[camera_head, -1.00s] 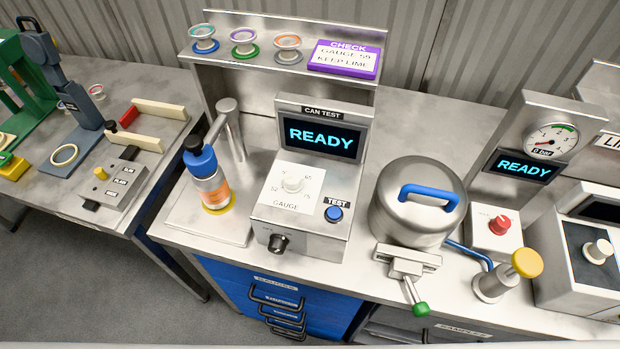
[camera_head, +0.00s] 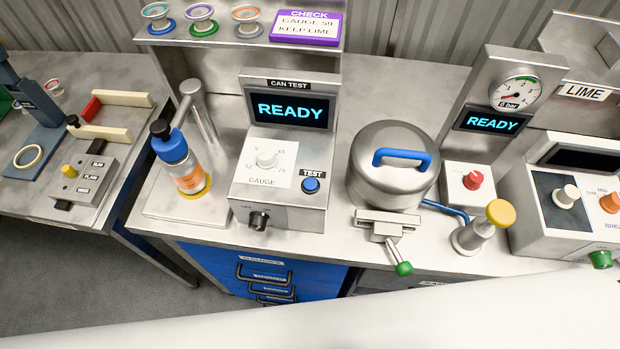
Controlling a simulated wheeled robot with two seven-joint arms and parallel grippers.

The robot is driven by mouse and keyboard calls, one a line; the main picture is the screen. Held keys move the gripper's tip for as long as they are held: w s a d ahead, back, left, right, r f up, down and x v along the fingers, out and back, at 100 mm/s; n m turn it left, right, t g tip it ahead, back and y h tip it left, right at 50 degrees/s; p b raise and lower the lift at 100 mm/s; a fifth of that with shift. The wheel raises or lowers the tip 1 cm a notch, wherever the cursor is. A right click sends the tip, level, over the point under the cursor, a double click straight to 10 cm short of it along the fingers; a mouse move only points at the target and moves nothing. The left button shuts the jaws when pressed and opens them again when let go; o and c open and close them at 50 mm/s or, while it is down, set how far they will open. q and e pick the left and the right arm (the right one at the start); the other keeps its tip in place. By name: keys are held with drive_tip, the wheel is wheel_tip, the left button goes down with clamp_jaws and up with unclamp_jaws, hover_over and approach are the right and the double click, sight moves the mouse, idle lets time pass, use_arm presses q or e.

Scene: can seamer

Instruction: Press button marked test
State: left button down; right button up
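The blue round button (camera_head: 311,185) sits on the sloped top of the can test unit (camera_head: 292,214), just below a black label reading TEST (camera_head: 312,173). The unit's screen (camera_head: 291,111) reads READY under a CAN TEST label. A white gauge dial (camera_head: 266,159) is left of the button, and a black knob (camera_head: 259,220) is on the front face. The button looks uncovered, with nothing touching it. Neither of my grippers is in view.
A steel pot-like vessel (camera_head: 394,190) with a blue handle stands right of the unit. A shelf with a purple CHECK sign (camera_head: 307,28) is behind. A pale, blurred surface fills the lower right foreground.

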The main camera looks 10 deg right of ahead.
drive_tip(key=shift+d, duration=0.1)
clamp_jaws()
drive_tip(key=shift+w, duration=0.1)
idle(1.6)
